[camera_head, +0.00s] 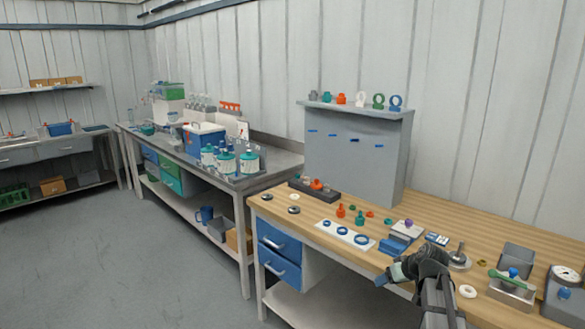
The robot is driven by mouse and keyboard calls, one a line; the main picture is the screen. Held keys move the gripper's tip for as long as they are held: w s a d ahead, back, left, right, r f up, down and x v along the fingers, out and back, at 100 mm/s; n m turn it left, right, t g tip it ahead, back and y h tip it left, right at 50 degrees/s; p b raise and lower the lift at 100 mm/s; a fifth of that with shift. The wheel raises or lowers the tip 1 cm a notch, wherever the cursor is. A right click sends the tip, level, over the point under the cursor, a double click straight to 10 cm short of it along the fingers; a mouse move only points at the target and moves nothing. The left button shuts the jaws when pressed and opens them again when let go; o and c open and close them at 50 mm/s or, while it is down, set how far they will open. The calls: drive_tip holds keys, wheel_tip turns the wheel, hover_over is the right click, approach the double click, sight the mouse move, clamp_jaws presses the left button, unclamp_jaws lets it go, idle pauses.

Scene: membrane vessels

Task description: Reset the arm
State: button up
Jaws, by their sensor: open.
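My gripper (388,279) is at the end of my arm (436,295), which enters from the bottom right. It hangs over the front edge of the wooden bench (285,208), in front of a blue block (393,246). The jaws are apart and I see nothing between them. The fingertips are small and partly dark, so their exact gap is hard to make out.
A white strip (325,231) with blue rings and several orange and green fittings lie left of my gripper. A metal post on a round base (459,262), a grey bin (515,261) and a dial gauge (564,279) stand to the right. A grey panel with a shelf (352,160) rises behind.

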drive_tip(key=s+a+f+m+g, duration=0.1)
drive_tip(key=s+a+f+g, duration=0.15)
drive_tip(key=s+f, duration=0.55)
drive_tip(key=s+a+f+g, duration=0.2)
drive_tip(key=s+a+f, duration=0.15)
drive_tip(key=f, duration=0.85)
drive_tip(key=s+a+f+m+g, duration=0.15)
drive_tip(key=s+a+f, duration=0.35)
drive_tip(key=f, duration=0.5)
drive_tip(key=s+f+g+h, duration=0.1)
drive_tip(key=s+f, duration=0.4)
drive_tip(key=s, duration=0.5)
drive_tip(key=s+a+f+g+h, duration=0.1)
drive_tip(key=s+f+g, duration=0.2)
drive_tip(key=s, duration=0.8)
drive_tip(key=s+a+f+g+h, duration=0.1)
drive_tip(key=s+f+g, duration=0.2)
drive_tip(key=s+f, duration=0.4)
drive_tip(key=s, duration=0.3)
drive_tip(key=shift+s+a+f, duration=0.2)
drive_tip(key=shift+s+f, duration=0.05)
drive_tip(key=shift+s, duration=0.1)
